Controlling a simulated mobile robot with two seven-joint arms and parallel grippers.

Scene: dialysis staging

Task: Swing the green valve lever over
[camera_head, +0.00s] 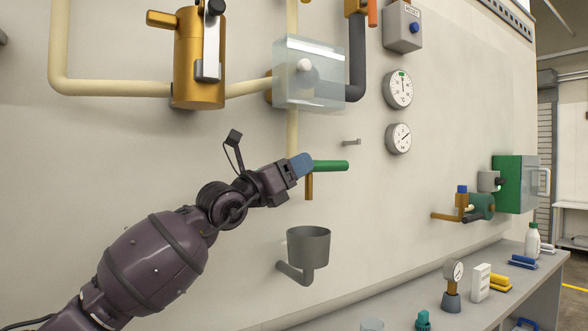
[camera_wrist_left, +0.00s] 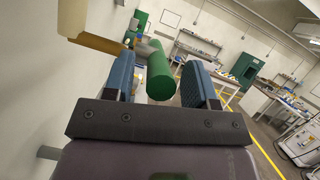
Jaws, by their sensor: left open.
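The green valve lever (camera_head: 332,166) sticks out to the right from a tap on the wall, with a brass spout (camera_head: 309,187) pointing down below it. My left gripper (camera_head: 302,165) is at the lever's left end in the head view, its blue fingertips partly covering the valve there. In the left wrist view the green lever (camera_wrist_left: 160,76) lies between the two blue fingers of my left gripper (camera_wrist_left: 158,70). The fingers are apart, with a visible gap on the right side of the lever. My right gripper is not in view.
A grey funnel cup (camera_head: 308,246) is fixed to the wall below the spout. A clear box (camera_head: 325,92) and a brass cylinder (camera_head: 199,75) are on the wall above. Two gauges (camera_head: 398,90) are to the right. A bench (camera_head: 392,302) with bottles and tools runs along the lower right.

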